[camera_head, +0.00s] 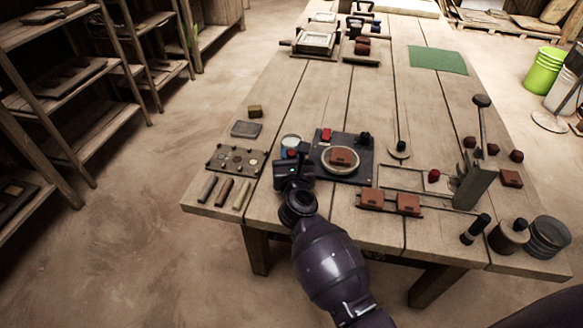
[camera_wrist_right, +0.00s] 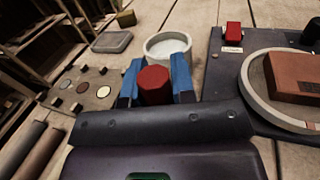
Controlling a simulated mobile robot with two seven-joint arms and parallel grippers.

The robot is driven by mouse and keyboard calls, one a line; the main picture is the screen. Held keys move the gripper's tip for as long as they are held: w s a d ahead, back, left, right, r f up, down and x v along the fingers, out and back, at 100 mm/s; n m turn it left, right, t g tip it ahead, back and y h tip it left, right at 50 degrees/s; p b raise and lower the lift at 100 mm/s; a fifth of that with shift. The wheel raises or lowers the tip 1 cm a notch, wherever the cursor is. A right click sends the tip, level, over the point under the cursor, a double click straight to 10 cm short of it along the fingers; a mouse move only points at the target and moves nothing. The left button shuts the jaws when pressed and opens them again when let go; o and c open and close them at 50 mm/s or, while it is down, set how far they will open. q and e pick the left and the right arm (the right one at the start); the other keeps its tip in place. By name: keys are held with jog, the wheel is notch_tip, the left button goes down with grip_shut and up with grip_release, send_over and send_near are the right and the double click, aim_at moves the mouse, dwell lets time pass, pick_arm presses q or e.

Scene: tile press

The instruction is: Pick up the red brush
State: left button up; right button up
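The red brush (camera_wrist_right: 154,86) shows in the right wrist view as a short red cylinder seen from its top end; its lower part is hidden. The blue fingers of my right gripper (camera_wrist_right: 158,84) stand on both sides of it, with no clear gap, so the gripper looks shut on it. In the head view my right gripper (camera_head: 289,160) is low over the near left part of the table, and a little red shows between its fingers. A round pale cup (camera_wrist_right: 167,46) is just beyond the brush. I cannot tell whether the brush touches the table. My left gripper is out of view.
To the right is a dark press plate (camera_head: 330,170) with a red button (camera_head: 326,134) and a round mould holding a brown tile (camera_head: 341,156). To the left are a board with small discs (camera_head: 235,161) and several rods (camera_head: 225,192). A grey lever stand (camera_head: 474,184) is farther right.

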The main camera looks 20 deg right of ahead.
grip_shut()
jog(key=shift+r, duration=0.45)
pick_arm(q)
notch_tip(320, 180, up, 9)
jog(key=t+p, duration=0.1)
jog(key=p, duration=0.9)
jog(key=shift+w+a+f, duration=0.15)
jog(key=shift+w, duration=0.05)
pick_arm(e)
notch_tip(320, 180, up, 19)
